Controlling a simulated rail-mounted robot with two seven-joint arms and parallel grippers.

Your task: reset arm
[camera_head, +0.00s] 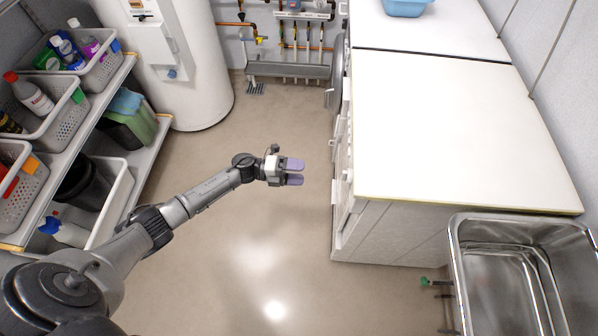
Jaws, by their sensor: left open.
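My left arm comes in from the lower left and reaches out over the open floor. My left gripper (294,172) is near the middle of the head view, with two purple-grey fingers pointing right and a gap between them. It is open, and nothing shows between the fingers. It is apart from the white cabinet on its right. My right gripper does not show.
A shelf with grey baskets (72,119) of bottles stands at the left. A white tank (196,70) is behind it. A white counter (440,125) and a metal washtub basin (470,290) are at the right. The floor (270,235) between is clear.

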